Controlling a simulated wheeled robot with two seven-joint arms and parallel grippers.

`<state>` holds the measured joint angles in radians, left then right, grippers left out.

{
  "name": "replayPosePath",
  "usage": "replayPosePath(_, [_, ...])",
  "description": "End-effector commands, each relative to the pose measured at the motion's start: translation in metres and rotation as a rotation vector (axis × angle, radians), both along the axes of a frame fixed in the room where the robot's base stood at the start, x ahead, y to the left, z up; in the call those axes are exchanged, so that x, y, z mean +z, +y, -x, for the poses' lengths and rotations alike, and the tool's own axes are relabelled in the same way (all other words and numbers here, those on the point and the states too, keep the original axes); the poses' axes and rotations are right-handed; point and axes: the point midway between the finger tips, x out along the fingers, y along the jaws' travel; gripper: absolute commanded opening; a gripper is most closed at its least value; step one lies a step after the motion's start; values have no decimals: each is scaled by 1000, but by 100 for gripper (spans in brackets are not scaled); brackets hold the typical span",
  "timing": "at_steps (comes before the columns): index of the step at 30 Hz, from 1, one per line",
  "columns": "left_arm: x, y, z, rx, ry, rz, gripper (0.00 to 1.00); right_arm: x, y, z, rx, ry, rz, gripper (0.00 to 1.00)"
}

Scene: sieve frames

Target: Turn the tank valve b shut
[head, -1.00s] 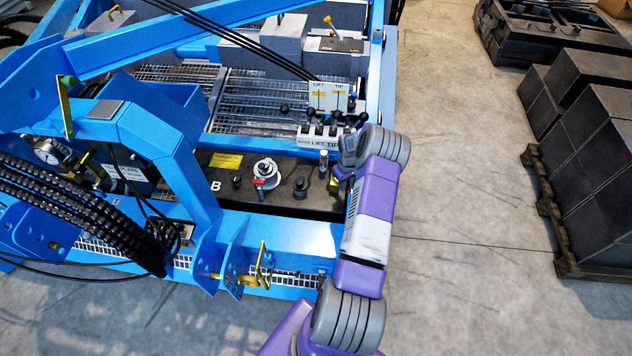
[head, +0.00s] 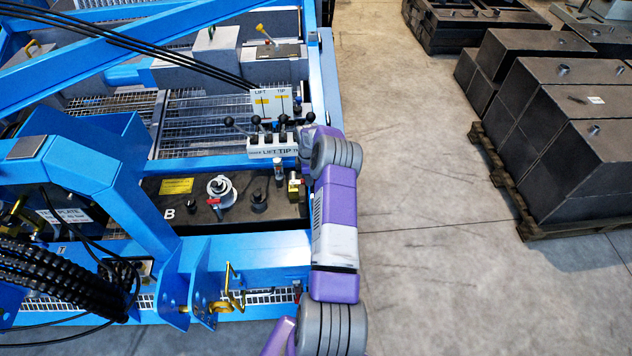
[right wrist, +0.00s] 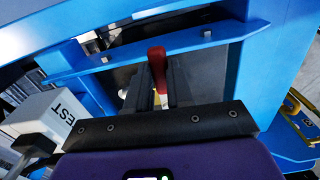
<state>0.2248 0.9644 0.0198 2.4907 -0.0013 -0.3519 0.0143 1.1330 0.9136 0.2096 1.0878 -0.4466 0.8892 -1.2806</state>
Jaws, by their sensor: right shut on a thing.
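A red handle (right wrist: 157,62) stands between the two dark fingers of my right gripper (right wrist: 159,84) in the right wrist view. The gripper is shut on it. In the head view my right wrist is at the right end of the black tank, by the blue rail, and hides the fingers and handle. A brass valve body (head: 295,187) shows just left of my arm, on the black tank (head: 190,215) marked B. I cannot tell the handle's exact angle to the valve. My left gripper is not in view.
A white lever block (head: 275,147) with several black-knobbed levers stands close to my right wrist; its edge shows in the right wrist view (right wrist: 55,120). A light round fitting (head: 220,187) sits on the tank. Blue frame beams surround it. Dark blocks (head: 590,150) stand right, beyond open floor.

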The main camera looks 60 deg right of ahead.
Motion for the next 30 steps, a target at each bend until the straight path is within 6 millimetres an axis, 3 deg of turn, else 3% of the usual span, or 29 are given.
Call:
replayPosePath(7, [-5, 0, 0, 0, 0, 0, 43, -1, 2, -12, 74, 4, 1, 0])
replayPosePath(20, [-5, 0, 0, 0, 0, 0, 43, 0, 3, -14, 87, 4, 2, 0])
replayPosePath(21, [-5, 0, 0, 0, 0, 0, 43, 0, 3, -14, 87, 4, 2, 24])
replayPosePath(24, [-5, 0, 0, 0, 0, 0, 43, 0, 3, -14, 86, 4, 2, 39])
replayPosePath(26, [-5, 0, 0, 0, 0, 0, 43, 0, 3, -14, 85, 3, 2, 47])
replayPosePath(30, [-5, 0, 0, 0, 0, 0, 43, 0, 3, -15, 84, 2, 1, 47])
